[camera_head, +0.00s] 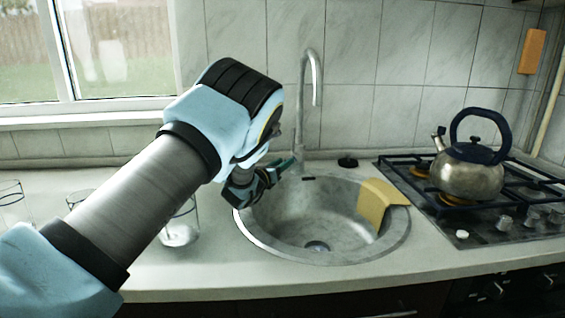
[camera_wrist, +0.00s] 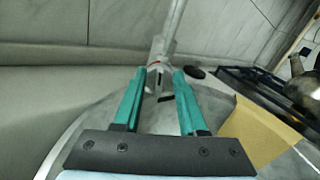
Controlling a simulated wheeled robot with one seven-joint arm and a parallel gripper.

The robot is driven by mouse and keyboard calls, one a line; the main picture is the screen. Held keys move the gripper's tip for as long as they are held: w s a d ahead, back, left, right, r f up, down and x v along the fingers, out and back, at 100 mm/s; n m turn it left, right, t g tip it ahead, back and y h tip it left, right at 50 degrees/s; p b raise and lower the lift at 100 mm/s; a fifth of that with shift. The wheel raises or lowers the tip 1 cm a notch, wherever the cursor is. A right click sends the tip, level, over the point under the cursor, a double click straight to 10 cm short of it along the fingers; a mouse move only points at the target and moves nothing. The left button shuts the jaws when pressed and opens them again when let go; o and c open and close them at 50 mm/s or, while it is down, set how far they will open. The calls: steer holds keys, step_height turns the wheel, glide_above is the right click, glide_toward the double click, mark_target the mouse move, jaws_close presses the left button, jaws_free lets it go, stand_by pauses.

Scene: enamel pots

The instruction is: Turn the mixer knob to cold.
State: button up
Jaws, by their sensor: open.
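The mixer tap has a tall curved spout (camera_head: 313,80) at the back of the round sink. Its base, with what looks like the knob (camera_wrist: 158,72), shows in the wrist view just beyond my fingertips. My gripper (camera_head: 280,168) is open at the sink's back left, with two green fingers. In the wrist view the fingers of my gripper (camera_wrist: 160,75) stand apart, pointing at the tap's base, with no object held between them. In the head view my gripper and arm hide part of the tap's base. I cannot tell whether the fingers touch the knob.
The steel sink (camera_head: 262,240) has a yellow cloth (camera_head: 378,200) over its right rim. A black plug (camera_head: 347,161) lies behind it. A kettle (camera_head: 470,175) stands on the gas hob (camera_head: 470,222) at right. Glasses (camera_head: 180,232) stand on the counter (camera_head: 200,275) left of the sink.

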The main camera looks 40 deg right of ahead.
jaws_close()
stand_by(0.3)
stand_by(0.3)
